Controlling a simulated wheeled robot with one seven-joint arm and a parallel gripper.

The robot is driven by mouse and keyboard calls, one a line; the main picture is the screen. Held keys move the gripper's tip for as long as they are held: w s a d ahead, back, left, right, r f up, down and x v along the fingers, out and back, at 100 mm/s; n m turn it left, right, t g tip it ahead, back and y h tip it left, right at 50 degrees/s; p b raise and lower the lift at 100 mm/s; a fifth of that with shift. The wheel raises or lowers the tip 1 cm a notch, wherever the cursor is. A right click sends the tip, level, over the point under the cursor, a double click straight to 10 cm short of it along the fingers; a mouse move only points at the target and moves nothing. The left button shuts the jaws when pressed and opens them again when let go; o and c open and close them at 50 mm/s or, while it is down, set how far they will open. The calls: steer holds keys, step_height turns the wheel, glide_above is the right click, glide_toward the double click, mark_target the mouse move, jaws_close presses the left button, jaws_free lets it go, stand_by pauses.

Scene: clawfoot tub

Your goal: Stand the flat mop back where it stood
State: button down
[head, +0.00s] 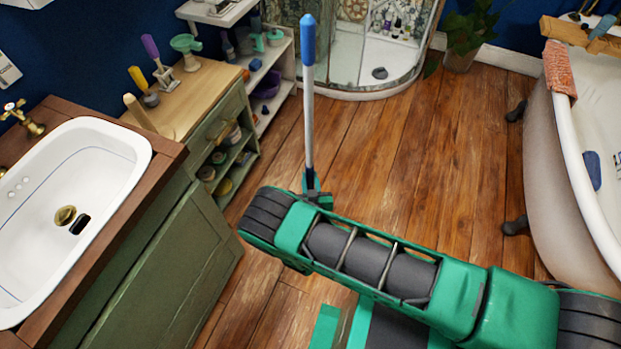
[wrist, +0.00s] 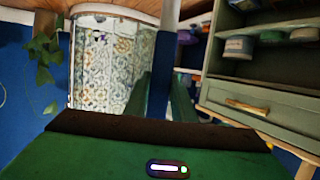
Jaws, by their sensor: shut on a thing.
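The flat mop is upright in the head view, with a blue grip on top of a pale grey pole (head: 309,120). My gripper (head: 313,186) is shut around the lower visible part of the pole, just beyond my arm's end. In the wrist view the pole (wrist: 171,14) shows at the top centre, in line with the fingers of my gripper (wrist: 171,95). The mop's flat head and the pole below the gripper are hidden behind my arm, so I cannot tell whether it touches the floor.
A green cabinet (head: 160,265) with a white sink (head: 85,215) stands at left, beside open shelves (head: 275,80). The shower (head: 385,60) is at the back, a potted plant (head: 462,45) beside it. The clawfoot tub (head: 560,160) is at right. Wooden floor (head: 420,150) between is clear.

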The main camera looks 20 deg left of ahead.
stand_by(0.4)
steer(key=c, duration=1.4)
jaws_free()
steer(key=shift+f, duration=0.1)
steer(key=v, duration=0.8)
stand_by(0.4)
stand_by(0.4)
steer(key=v, duration=1)
steer(key=shift+s, duration=0.35)
steer(key=shift+d, duration=0.15)
